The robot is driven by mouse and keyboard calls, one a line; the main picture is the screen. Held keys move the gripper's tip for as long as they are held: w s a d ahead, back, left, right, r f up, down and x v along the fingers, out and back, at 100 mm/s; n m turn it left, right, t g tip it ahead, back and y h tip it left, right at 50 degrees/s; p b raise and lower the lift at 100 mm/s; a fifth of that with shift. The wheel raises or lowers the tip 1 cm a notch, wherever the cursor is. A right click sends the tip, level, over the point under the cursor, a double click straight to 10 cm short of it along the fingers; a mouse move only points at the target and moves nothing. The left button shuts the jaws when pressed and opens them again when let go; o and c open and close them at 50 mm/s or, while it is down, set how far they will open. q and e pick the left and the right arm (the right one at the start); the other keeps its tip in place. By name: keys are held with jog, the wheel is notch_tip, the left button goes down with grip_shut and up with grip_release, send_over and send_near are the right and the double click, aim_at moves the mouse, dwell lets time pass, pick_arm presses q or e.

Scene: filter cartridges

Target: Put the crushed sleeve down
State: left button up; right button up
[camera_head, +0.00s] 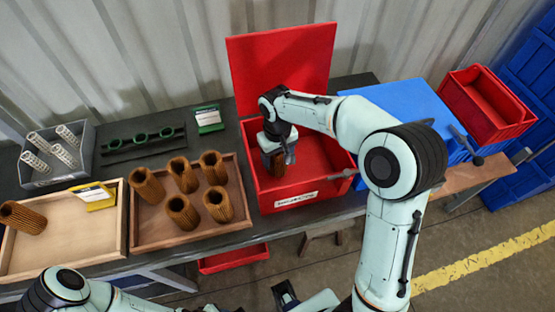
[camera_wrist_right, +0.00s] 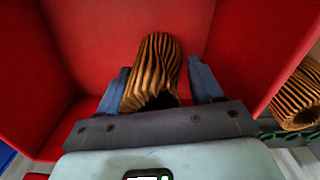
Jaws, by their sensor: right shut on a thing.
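My right gripper (camera_head: 279,155) is shut on a brown pleated sleeve (camera_head: 278,167) inside the open red bin (camera_head: 322,193) with a raised red lid. In the right wrist view the sleeve (camera_wrist_right: 152,72) sits between the two blue-grey fingers of the gripper (camera_wrist_right: 160,82), with red walls around it. Its near end looks bent out of round, with a dark opening. I cannot tell whether it touches the bin floor. My left arm shows at the bottom left; its gripper is not clear at the lower edge.
A wooden tray (camera_head: 190,239) left of the bin holds several upright brown sleeves. Another wooden tray (camera_head: 60,262) has one sleeve lying down and a yellow-framed card. A grey bin (camera_head: 50,183) holds white cores. A green-ringed rack (camera_head: 143,145) and a blue crate (camera_head: 400,100) stand nearby.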

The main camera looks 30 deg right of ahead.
jog(key=shift+f, duration=1.1)
jog(key=shift+f, duration=0.1)
jog(key=o, duration=1)
jog(key=shift+o, duration=0.2)
jog(key=shift+r, duration=0.55)
notch_tip(320, 180, up, 11)
jog(key=p, duration=0.1)
